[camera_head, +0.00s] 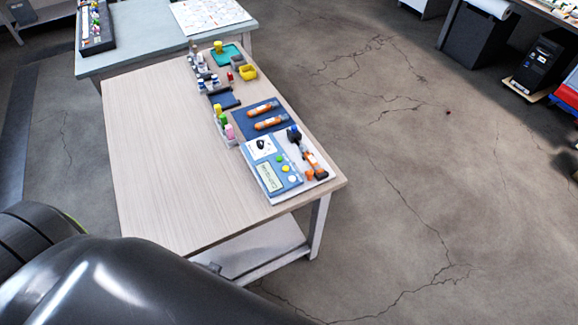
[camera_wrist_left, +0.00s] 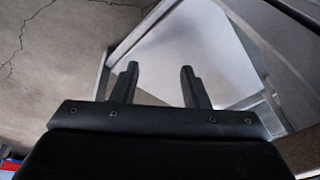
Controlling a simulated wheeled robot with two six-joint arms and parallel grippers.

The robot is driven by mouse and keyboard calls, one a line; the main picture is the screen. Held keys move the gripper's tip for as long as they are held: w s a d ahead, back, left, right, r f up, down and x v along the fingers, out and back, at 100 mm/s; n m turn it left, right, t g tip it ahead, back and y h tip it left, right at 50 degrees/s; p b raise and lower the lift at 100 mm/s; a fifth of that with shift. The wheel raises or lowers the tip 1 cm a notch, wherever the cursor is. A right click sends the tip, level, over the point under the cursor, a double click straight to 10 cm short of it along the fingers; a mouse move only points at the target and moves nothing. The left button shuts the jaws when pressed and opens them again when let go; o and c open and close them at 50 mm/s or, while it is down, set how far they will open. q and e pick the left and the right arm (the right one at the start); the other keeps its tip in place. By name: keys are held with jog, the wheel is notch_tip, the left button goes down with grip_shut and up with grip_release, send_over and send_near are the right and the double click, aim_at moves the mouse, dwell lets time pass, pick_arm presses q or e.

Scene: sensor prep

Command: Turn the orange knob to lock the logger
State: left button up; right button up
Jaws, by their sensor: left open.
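The logger (camera_head: 271,178) is a blue and white box with a grey screen, lying near the right front corner of the wooden table in the head view. Small green and yellow round parts sit along its right side. An orange and black device (camera_head: 316,163) lies at its right edge on a white base; I cannot make out clearly which part is the orange knob. My left gripper (camera_wrist_left: 160,68) is open and empty in the left wrist view, with the floor and a pale shelf behind its fingers. It is hidden in the head view. My right gripper is in neither view.
Two orange tubes lie on a dark blue mat (camera_head: 249,128) behind the logger. Small bottles, a yellow bin (camera_head: 247,72) and a teal tray stand farther back. The left half of the wooden table (camera_head: 150,150) is clear. My dark arm fills the lower left.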

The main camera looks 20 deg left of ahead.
pick_arm(q)
jog(key=w+d+r+t, duration=0.1)
jog(key=w+r, duration=0.1)
jog(key=r, duration=0.8)
jog(key=w+d+r, duration=0.1)
jog(key=w+r, duration=0.2)
jog(key=r, duration=0.8)
notch_tip(320, 180, up, 10)
jog(key=f+n+g+h+b, duration=0.1)
jog(key=n+g+b, duration=0.2)
jog(key=n+g, duration=0.1)
send_over(310, 172)
notch_tip(310, 172, down, 14)
jog(key=shift+w+r, duration=0.1)
grip_shut()
